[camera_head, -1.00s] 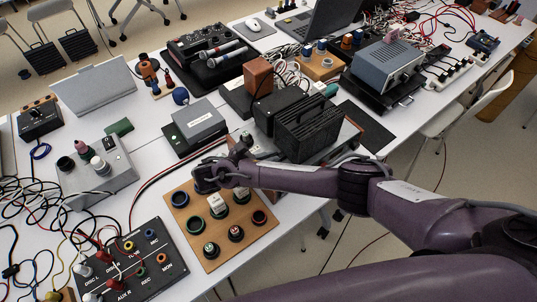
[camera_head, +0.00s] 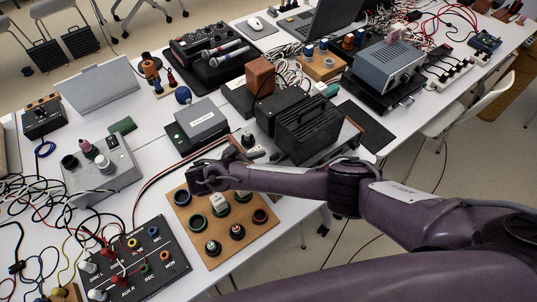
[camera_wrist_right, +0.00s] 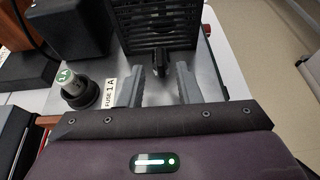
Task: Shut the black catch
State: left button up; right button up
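The black catch (camera_wrist_right: 160,64) shows in the right wrist view as a small dark piece sticking out below the black slatted unit (camera_wrist_right: 160,25). Whether it is shut is too small to tell. The unit also shows in the head view (camera_head: 308,128), where I cannot make out the catch. My right gripper (camera_wrist_right: 158,78) is open, its two grey fingers apart with nothing between them. The catch lies just past the fingertips, in line with the gap; no contact shows. In the head view this gripper (camera_head: 236,156) is near the unit's left end. My left gripper is not in view.
A wooden board with round sockets (camera_head: 217,244) lies below my right wrist. A grey box (camera_head: 202,122) is to the left. Cables cover the left table.

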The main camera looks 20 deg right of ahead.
jog(key=p+v, duration=0.2)
jog(key=v, duration=0.3)
jog(key=shift+f, duration=0.1)
dwell(0.4)
